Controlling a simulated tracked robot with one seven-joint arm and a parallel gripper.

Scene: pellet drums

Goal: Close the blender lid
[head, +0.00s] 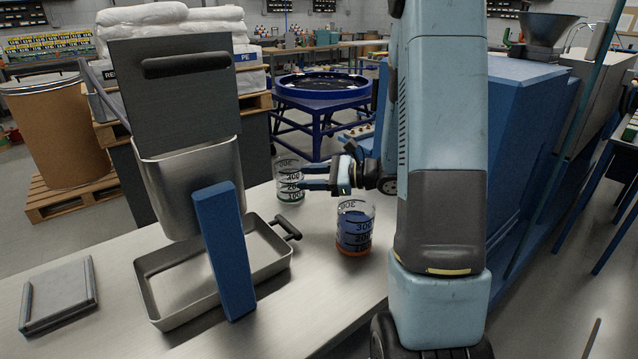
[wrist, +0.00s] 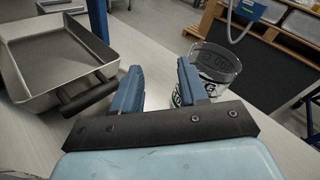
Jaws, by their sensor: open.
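The blender is a metal tub (head: 190,185) held above the bench beside a blue post (head: 222,250). Its dark grey lid (head: 180,100) stands upright, open, with a black handle (head: 187,65) near the top edge. My gripper (head: 306,178) is to the right of the blender, low over the bench and well apart from the lid. In the wrist view, my gripper (wrist: 157,80) has its blue fingers spread with nothing between them. The lid does not show in the wrist view.
A clear beaker (head: 288,168) stands close by my fingers; it also shows in the wrist view (wrist: 215,68). Another beaker (head: 355,225) with blue and orange contents stands nearer. A metal tray (head: 165,322) lies below the tub. A flat grey plate (head: 60,293) lies at left.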

